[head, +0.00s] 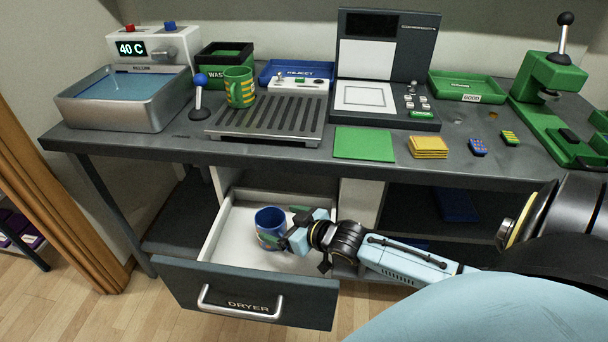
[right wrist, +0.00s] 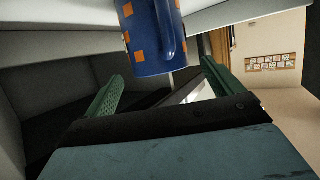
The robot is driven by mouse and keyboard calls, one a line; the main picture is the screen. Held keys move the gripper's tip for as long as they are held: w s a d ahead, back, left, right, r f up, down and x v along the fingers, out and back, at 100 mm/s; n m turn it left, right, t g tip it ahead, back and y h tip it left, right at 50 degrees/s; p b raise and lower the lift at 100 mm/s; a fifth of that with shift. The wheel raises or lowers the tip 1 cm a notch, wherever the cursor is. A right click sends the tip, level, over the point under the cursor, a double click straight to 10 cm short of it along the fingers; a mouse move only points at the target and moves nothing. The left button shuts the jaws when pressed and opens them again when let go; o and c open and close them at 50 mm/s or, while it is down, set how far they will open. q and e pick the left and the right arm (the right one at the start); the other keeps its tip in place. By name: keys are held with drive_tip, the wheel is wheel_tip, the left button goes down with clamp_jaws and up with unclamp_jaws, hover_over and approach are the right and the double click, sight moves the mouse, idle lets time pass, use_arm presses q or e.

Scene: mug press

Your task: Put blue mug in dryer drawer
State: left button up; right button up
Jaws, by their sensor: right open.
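The blue mug (head: 270,228) with orange squares stands in the open dryer drawer (head: 224,232), near the middle of its white interior. In the right wrist view the mug (right wrist: 152,38) shows at the top, just beyond the fingertips, with its handle to the right. My right gripper (head: 282,226) reaches into the drawer from the right, close beside the mug. Its green fingers (right wrist: 160,85) are spread apart and nothing is between them. My left gripper is not in view.
A water basin (head: 128,96) is at the left. A green mat (head: 363,143), yellow cloths (head: 428,147) and a green press (head: 550,90) are to the right.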

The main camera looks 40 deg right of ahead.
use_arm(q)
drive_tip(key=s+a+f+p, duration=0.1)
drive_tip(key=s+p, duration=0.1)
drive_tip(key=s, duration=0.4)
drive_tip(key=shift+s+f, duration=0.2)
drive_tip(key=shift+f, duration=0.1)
use_arm(e)
drive_tip(key=v, duration=0.7)
drive_tip(key=shift+s, duration=0.35)
drive_tip(key=shift+r, duration=0.15)
